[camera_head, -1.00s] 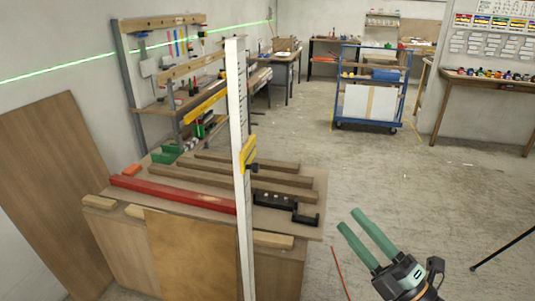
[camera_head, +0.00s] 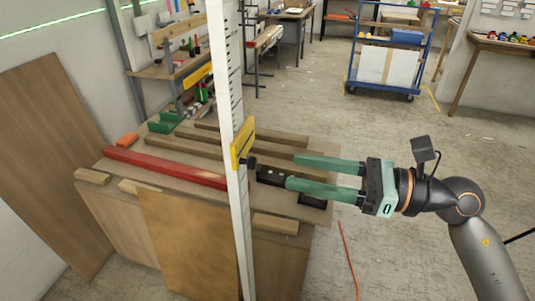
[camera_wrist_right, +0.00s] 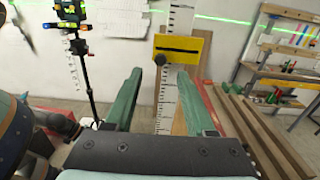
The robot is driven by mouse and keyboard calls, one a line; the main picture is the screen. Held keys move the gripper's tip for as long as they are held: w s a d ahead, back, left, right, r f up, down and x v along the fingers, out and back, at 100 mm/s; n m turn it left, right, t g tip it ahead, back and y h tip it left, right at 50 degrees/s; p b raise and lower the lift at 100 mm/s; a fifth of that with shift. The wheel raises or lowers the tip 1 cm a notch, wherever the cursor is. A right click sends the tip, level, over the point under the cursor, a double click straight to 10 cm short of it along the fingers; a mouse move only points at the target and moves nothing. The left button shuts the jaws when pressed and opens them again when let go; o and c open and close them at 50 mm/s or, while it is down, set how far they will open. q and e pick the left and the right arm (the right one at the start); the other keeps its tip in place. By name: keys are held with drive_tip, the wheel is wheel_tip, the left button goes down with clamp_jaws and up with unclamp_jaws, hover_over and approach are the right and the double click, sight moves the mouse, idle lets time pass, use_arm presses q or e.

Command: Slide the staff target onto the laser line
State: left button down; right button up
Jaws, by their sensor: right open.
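The yellow staff target (camera_head: 243,142) sits on a tall white graduated staff (camera_head: 228,70), with a dark knob on its side. In the right wrist view the target (camera_wrist_right: 190,46) is ahead, slightly right of centre, below the height of the green laser line (camera_wrist_right: 225,20). The laser line (camera_head: 50,24) also crosses the left wall in the head view. My right gripper (camera_head: 292,172) has teal fingers, open and empty, pointing left toward the knob with a gap. In the wrist view its fingertips (camera_wrist_right: 158,74) are apart below the target. My left gripper is not in view.
A workbench with a red beam (camera_head: 165,168) and several wooden bars (camera_head: 255,135) lies around the staff. A plywood panel (camera_head: 45,160) leans on the left wall. A tripod laser (camera_wrist_right: 72,20) stands left in the wrist view.

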sight(256, 162)
drive_tip(key=p+x, duration=0.1)
drive_tip(key=x, duration=0.4)
drive_tip(key=shift+w+a+r, duration=0.1)
drive_tip(key=shift+w+a, duration=0.05)
drive_tip(key=shift+a, duration=0.15)
drive_tip(key=shift+w+a, duration=0.15)
drive_tip(key=shift+a, duration=0.25)
clamp_jaws()
idle(0.8)
